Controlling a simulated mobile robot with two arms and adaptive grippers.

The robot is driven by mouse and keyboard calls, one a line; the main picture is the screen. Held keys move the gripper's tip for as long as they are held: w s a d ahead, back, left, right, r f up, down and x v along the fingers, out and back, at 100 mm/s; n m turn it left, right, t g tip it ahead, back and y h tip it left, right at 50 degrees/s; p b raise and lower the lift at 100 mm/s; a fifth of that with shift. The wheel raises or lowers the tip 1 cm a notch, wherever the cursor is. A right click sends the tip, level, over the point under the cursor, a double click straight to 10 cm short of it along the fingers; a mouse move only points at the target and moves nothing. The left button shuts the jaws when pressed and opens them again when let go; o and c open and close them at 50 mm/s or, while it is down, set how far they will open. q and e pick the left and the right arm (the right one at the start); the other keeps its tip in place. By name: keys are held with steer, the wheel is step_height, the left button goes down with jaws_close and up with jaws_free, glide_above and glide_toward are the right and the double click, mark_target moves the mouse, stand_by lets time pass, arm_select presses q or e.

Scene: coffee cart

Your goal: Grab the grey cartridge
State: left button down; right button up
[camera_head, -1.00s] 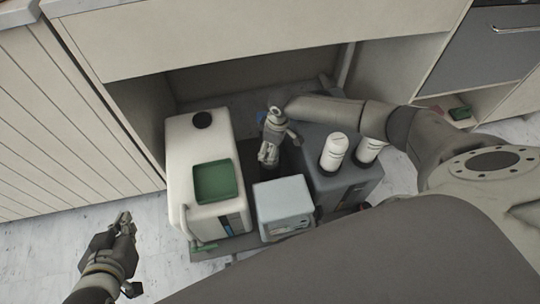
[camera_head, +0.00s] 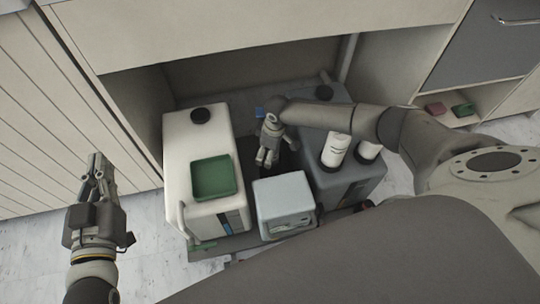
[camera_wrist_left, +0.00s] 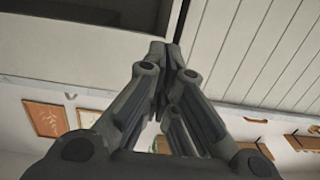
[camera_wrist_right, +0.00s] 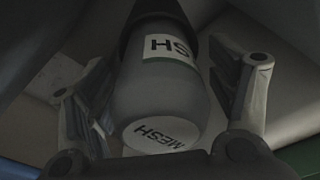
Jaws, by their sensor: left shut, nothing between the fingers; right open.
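A grey cartridge (camera_wrist_right: 160,95) with "MESH" on its end and a white label on its side fills the middle of the right wrist view. It lies between the spread fingers of my right gripper (camera_wrist_right: 160,115), which is open around it. In the head view my right gripper (camera_head: 267,157) reaches down between the white machine and the dark grey machine; I cannot make out the grey cartridge there. My left gripper (camera_head: 98,165) is shut and empty, raised at the left in front of the slatted panel. It also shows shut in the left wrist view (camera_wrist_left: 165,50).
A white machine (camera_head: 180,140) with a green tray (camera_head: 213,185) stands left of my right gripper. A light grey box (camera_head: 285,190) is in front. A dark grey machine (camera_head: 350,190) with two white cylinders (camera_head: 335,150) stands right. Cabinet walls enclose the back.

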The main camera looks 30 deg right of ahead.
steer(key=shift+f, duration=0.2)
steer(key=shift+c, duration=0.4)
steer(key=c, duration=1.2)
steer(key=shift+c, duration=0.2)
steer(key=shift+r, duration=0.2)
